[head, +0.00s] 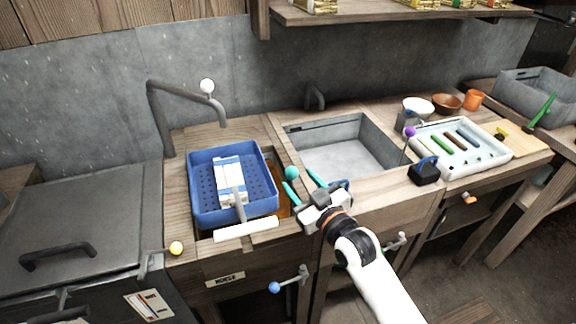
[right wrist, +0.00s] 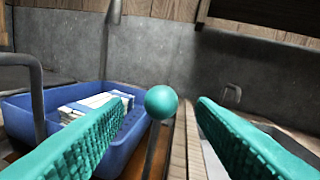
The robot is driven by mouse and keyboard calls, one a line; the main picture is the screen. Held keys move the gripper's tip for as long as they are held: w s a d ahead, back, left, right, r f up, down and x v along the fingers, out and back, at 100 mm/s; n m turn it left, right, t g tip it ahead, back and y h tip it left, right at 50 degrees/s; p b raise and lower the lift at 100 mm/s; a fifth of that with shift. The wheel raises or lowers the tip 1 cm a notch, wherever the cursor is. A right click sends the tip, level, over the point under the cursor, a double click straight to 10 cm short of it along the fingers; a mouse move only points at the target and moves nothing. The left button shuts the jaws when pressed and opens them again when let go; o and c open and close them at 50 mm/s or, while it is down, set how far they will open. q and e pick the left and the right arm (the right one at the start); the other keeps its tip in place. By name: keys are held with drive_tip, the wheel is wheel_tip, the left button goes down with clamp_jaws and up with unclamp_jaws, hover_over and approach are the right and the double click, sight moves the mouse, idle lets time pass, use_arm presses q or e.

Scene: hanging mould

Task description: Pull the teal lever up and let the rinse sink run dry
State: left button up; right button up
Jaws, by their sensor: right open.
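The teal lever's ball knob (head: 292,173) stands by the right edge of the left basin, between the two basins. In the right wrist view the teal knob (right wrist: 161,102) sits on a dark upright rod, between the fingertips in the picture. My right gripper (head: 298,178) is open, its teal fingers pointing at the knob; contact cannot be made out. The left basin (head: 285,204) shows brownish contents beneath a blue perforated basket (head: 204,214). The right basin (head: 345,157) is grey; its water level is unclear. My left gripper is out of view.
A blue-knobbed handle (head: 274,287) juts from the front. A purple-knobbed lever (head: 410,132) and white tray (head: 492,157) are right.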

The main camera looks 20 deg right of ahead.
sight(288, 168)
drive_tip(key=x, duration=0.6)
drive_tip(key=shift+w+a+f, duration=0.1)
drive_tip(key=shift+w, duration=0.3)
